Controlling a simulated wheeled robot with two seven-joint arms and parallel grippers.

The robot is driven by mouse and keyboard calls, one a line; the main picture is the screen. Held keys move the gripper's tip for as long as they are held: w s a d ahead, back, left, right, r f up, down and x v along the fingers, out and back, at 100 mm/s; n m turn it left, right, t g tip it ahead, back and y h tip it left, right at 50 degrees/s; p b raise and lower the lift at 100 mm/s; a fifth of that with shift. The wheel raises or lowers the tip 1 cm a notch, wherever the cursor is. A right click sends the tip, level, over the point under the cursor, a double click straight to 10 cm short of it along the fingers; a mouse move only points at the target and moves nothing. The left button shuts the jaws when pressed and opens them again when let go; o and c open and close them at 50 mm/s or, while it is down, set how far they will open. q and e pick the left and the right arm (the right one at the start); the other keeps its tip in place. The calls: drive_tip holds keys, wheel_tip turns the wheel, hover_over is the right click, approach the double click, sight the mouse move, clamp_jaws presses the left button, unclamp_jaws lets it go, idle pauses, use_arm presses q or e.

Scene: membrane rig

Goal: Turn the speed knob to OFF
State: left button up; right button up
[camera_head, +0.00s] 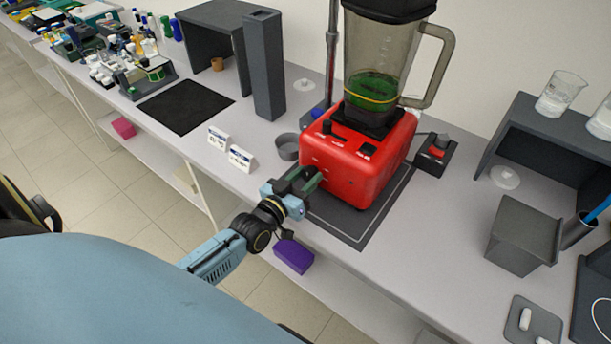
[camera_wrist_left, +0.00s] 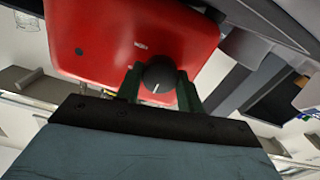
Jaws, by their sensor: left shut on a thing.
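The red blender base (camera_head: 355,165) stands on a dark mat on the bench, with a clear jar (camera_head: 385,60) holding green contents on top. In the left wrist view the red base (camera_wrist_left: 130,40) fills the upper part. The black speed knob (camera_wrist_left: 158,77) is on its front face, with a pale pointer line on it. My left gripper (camera_head: 312,182) is at the front of the base; in the wrist view its two green fingers (camera_wrist_left: 159,88) are shut on the knob, one on each side. The markings around the knob are too small to read. My right gripper is not in view.
A small grey bowl (camera_head: 287,146) and two label cards (camera_head: 241,158) are left of the base. A box with a red switch (camera_head: 436,151) is to its right. A grey bin (camera_head: 524,235) stands further right. A purple block (camera_head: 293,256) is below the bench top.

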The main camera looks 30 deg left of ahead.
use_arm(q)
drive_tip(key=shift+n, duration=0.3)
drive_tip(key=o, duration=1)
drive_tip(key=s, duration=0.9)
drive_tip(key=s+a, duration=0.1)
drive_tip(key=s, duration=0.3)
drive_tip(key=shift+s+b, duration=0.2)
drive_tip(key=shift+b, duration=0.1)
